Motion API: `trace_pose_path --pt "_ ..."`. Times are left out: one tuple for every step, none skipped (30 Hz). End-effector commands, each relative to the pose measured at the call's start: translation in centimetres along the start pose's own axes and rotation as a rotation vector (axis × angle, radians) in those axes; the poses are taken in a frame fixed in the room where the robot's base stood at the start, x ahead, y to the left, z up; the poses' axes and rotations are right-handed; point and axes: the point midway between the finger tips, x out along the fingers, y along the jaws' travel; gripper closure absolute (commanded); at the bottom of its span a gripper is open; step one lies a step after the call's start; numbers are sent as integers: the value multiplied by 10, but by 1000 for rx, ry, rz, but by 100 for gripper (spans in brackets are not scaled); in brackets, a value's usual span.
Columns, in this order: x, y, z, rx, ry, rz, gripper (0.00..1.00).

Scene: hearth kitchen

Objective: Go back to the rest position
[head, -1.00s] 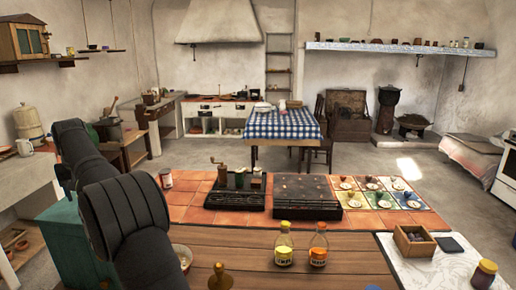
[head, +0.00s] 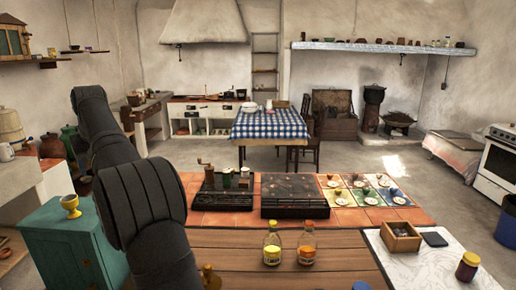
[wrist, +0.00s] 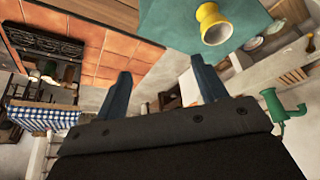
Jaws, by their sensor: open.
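My gripper (wrist: 160,68) shows in the wrist view as two dark blue fingers spread apart with nothing between them. In the head view my dark arm fills the left foreground, and the gripper itself cannot be made out. A yellow goblet (head: 70,204) stands on the teal cabinet (head: 62,240) at the left of the head view. The goblet also shows at the top of the wrist view (wrist: 213,22), apart from the fingers.
The wooden counter (head: 300,250) holds two bottles (head: 272,247) and (head: 306,246). Behind are a black tray with a grinder (head: 210,186), a dark board (head: 295,194) and several tiles with cups (head: 364,190). A wooden box (head: 401,238) and a jar (head: 467,267) are at the right.

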Motion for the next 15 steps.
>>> trace_pose_path --pt "-7 9 2 3 1 1 35" --pt "-10 14 3 5 1 2 35" --pt "-4 22 4 18 -3 7 35" --pt "-3 28 5 26 -3 11 35" --pt "-2 33 5 35 -2 14 35" --pt "0 42 6 46 -1 19 35" --pt "2 47 7 54 -1 22 35" --pt "3 53 8 62 -2 25 35" --pt "4 61 9 73 -2 30 35" --pt "6 67 10 82 -2 33 35" --pt "7 72 12 90 -2 36 35" --pt "8 80 13 100 -2 41 35" --pt "10 86 14 109 -2 44 35" --pt "11 92 15 117 -1 48 35" --pt "12 99 17 127 -1 52 35"
